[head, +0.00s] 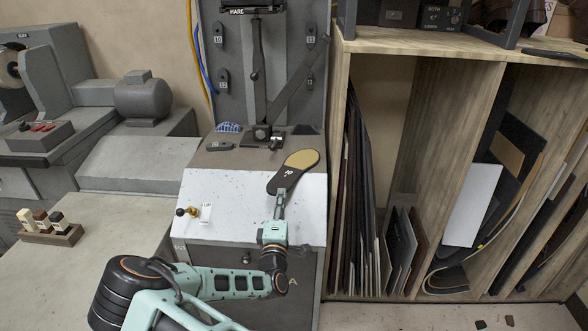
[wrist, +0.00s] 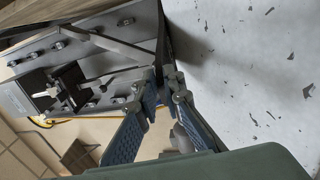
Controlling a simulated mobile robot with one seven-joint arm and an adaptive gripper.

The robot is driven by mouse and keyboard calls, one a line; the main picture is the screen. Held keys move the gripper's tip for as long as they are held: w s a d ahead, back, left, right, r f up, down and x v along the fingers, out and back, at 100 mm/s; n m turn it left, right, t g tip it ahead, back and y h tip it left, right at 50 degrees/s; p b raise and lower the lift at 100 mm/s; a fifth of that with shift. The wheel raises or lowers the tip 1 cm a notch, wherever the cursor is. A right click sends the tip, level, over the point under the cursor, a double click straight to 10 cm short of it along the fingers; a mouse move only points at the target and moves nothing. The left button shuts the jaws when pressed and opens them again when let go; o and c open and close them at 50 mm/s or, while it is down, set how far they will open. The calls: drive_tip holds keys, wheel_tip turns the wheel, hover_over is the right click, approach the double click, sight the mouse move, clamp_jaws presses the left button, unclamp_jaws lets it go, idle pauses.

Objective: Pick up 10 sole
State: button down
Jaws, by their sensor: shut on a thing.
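The sole marked 10 (head: 300,160) is dark with a tan forepart. In the head view it stands up above the white bench top, tilted to the right, with its tan end upward. My gripper (head: 281,192) is shut on its lower dark end. In the wrist view my gripper (wrist: 164,78) shows two blue ridged fingers close together at their tips. The sole is hard to make out between them there, seen nearly edge-on at best.
The stitching machine (head: 262,60) stands behind, with numbered dark pieces on its upright panel. The white bench top (head: 225,190) has a small brass knob (head: 188,211) at left. Wooden shelving (head: 338,130) with upright sheets stands close at right. A wooden block with bottles (head: 50,230) sits far left.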

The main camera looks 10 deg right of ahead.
drive_tip(key=shift+r, duration=0.2)
drive_tip(key=s+a+r+p, duration=0.2)
drive_tip(key=s+p, duration=0.3)
drive_tip(key=s, duration=0.1)
drive_tip(key=s+a+r+p, duration=0.1)
drive_tip(key=s+a+p, duration=0.1)
drive_tip(key=s+p, duration=0.2)
drive_tip(key=s, duration=0.3)
drive_tip(key=shift+s+a+r+p, duration=0.15)
drive_tip(key=shift+r+p, duration=0.2)
drive_tip(key=shift+r, duration=0.05)
idle(0.6)
